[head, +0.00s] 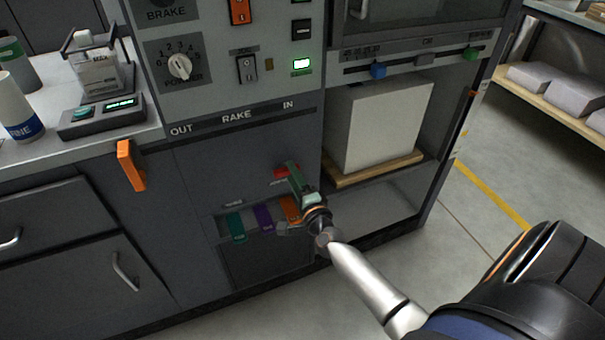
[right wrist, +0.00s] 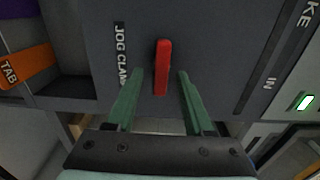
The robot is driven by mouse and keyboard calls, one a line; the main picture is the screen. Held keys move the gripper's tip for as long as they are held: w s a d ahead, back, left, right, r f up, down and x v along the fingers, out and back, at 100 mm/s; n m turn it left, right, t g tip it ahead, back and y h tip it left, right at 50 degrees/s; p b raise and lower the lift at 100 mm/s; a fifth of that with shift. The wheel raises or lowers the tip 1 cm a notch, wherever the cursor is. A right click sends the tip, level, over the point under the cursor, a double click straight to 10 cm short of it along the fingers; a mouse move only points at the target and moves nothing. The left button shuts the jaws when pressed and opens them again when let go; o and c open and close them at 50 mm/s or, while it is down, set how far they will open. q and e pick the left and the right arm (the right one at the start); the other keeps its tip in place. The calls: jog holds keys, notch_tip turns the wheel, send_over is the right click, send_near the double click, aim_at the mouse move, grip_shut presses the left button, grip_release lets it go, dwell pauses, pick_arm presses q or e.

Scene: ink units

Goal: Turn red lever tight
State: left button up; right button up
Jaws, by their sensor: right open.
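The red lever (right wrist: 162,68) is on the dark cabinet front. In the right wrist view it stands next to the label "JOG CLAMP", partly cut by view angle. In the head view the red lever (head: 281,172) shows only in part behind my right gripper. My right gripper (head: 291,172) has green fingers and is open. In the right wrist view its fingers (right wrist: 160,80) lie on either side of the lever's lower part, with a gap on both sides. I cannot tell how deep the lever sits between them. My left gripper is not in view.
Teal (head: 236,226), purple (head: 264,217) and orange (head: 290,208) tabs sit in a slot below the lever. An orange handle (head: 131,165) juts out at left. A pale block (head: 380,120) stands in the open bay at right. The floor at right is clear.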

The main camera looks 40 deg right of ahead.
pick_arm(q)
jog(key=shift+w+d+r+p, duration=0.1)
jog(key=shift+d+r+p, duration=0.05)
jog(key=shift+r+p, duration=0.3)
pick_arm(e)
jog(key=v, duration=1.1)
jog(key=shift+s, duration=0.25)
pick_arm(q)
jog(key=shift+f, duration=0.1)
pick_arm(e)
jog(key=shift+a, duration=0.15)
jog(key=s+a+f+n+g+y, duration=0.3)
jog(key=a+n+y, duration=0.3)
jog(key=a+n, duration=0.55)
jog(key=s+a+f+n+g+y, duration=0.1)
jog(key=s+a+f+n+g, duration=0.55)
jog(key=s+n, duration=0.5)
pick_arm(q)
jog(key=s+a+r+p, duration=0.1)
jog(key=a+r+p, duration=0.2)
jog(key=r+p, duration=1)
jog(key=p, duration=0.4)
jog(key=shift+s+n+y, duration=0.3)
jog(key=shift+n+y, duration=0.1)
pick_arm(e)
notch_tip(320, 180, up, 13)
jog(key=d+t, duration=0.1)
jog(key=d, duration=0.1)
jog(key=shift+d+h, duration=0.3)
jog(key=shift+d, duration=0.1)
